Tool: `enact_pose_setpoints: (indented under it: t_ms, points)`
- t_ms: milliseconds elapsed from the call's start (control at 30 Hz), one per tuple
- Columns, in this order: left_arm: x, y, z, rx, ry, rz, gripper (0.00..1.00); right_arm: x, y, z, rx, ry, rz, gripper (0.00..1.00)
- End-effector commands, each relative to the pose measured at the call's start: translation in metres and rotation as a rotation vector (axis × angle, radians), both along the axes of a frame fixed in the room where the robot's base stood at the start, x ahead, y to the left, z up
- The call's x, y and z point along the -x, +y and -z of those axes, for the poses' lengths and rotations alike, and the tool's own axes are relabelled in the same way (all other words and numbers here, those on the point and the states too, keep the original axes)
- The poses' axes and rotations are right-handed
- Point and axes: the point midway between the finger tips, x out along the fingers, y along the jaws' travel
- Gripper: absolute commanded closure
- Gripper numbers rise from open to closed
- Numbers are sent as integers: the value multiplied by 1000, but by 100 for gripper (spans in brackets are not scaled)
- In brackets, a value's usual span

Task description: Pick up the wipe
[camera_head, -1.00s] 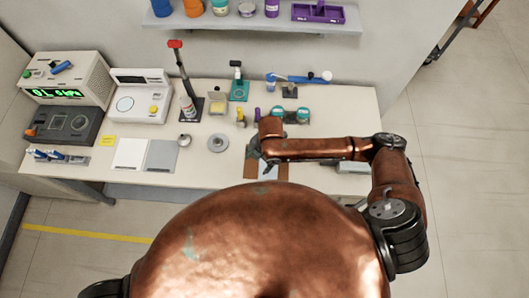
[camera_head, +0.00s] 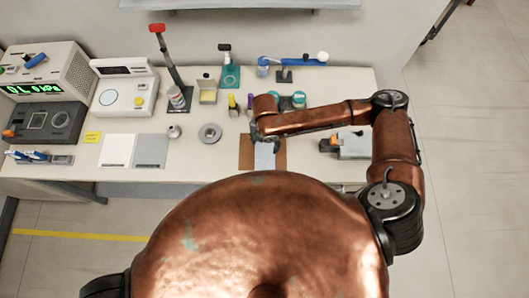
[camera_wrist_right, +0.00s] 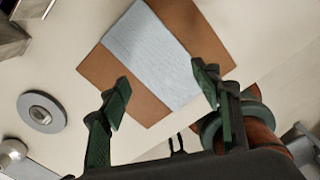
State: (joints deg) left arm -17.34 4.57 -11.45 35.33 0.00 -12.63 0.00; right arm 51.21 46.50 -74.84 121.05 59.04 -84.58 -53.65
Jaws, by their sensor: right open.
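The wipe (camera_wrist_right: 154,50) is a pale blue-white cloth strip lying flat on a brown mat (camera_wrist_right: 105,72) in the right wrist view. In the head view the wipe (camera_head: 265,156) shows partly, on the brown mat (camera_head: 246,152) near the table's front edge. My right gripper (camera_wrist_right: 165,92) is open and empty; its green-padded fingers are apart, with the wipe's near end showing between and beyond them. In the head view the right gripper (camera_head: 262,134) hangs by the mat and is partly hidden by its own arm. My left gripper is not in view.
A grey metal disc (camera_head: 210,133) lies left of the mat. Two flat pads, white (camera_head: 117,150) and grey (camera_head: 151,150), lie farther left. A grey device (camera_head: 353,146) stands right of the mat under my arm. Bottles and stands are behind.

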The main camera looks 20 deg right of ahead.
Motion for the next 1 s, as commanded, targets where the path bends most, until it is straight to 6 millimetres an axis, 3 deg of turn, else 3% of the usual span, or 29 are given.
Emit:
enact_pose_setpoints:
  t_ms: [33,133,400,1000]
  points:
    - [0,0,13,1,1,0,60,0,0,13,-1,1,0,42]
    - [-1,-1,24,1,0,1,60,0,0,24,-1,2,1,42]
    - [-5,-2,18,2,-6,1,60,0,0,42,-1,1,2,42]
    - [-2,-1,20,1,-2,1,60,0,0,47,-1,0,1,44]
